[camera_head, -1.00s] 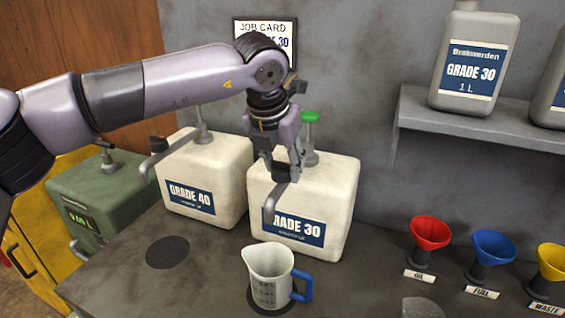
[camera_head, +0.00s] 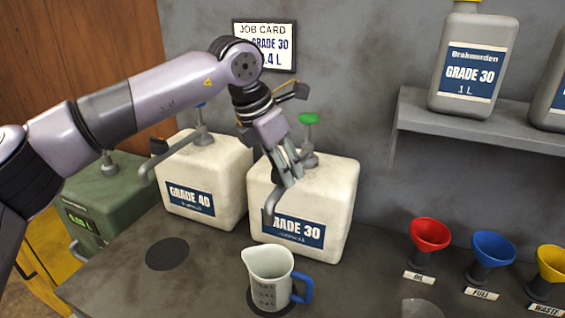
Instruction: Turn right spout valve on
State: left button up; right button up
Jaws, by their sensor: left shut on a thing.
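The right spout (camera_head: 271,210) is a grey bent pipe on the white GRADE 30 tank (camera_head: 335,205), hanging over its front. A green knob (camera_head: 309,119) tops its stem. My left gripper (camera_head: 292,174) is tilted downward at the upper part of this spout, its fingers shut on what seems to be the right spout valve. The fingers hide the valve, so its position cannot be told. A clear measuring jug (camera_head: 268,277) with a blue handle stands upright on a dark round mat, below the spout. My right gripper is out of view.
The GRADE 40 tank (camera_head: 220,165) with its own spout (camera_head: 148,170) stands to the left, beside a green container (camera_head: 105,195). Red (camera_head: 429,233), blue (camera_head: 493,247) and yellow (camera_head: 553,262) funnels are at right. A grey bottle (camera_head: 470,70) is on the shelf (camera_head: 450,122).

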pick_arm(q)
jog(key=m+g+p, duration=0.1)
jog(key=m, duration=0.1)
jog(key=shift+r+m+p, duration=0.2)
jog(key=shift+m+p, duration=0.1)
jog(key=shift+m, duration=0.1)
jog(key=m+g+p, duration=0.1)
jog(key=m+p, duration=0.1)
jog(key=m, duration=0.1)
jog(key=shift+m+g+h+p, duration=0.3)
jog(key=shift+h, duration=0.1)
jog(key=m+g+p, duration=0.1)
jog(key=m+p, duration=0.1)
jog(key=m, duration=0.1)
jog(key=shift+f+m+g+p, duration=0.1)
jog(key=shift+m+g+p, duration=0.3)
jog(key=shift+m+p, duration=0.45)
jog(key=shift+m+y, duration=0.3)
jog(key=shift+m, duration=0.05)
jog(key=o, duration=1.1)
jog(key=shift+f, duration=0.1)
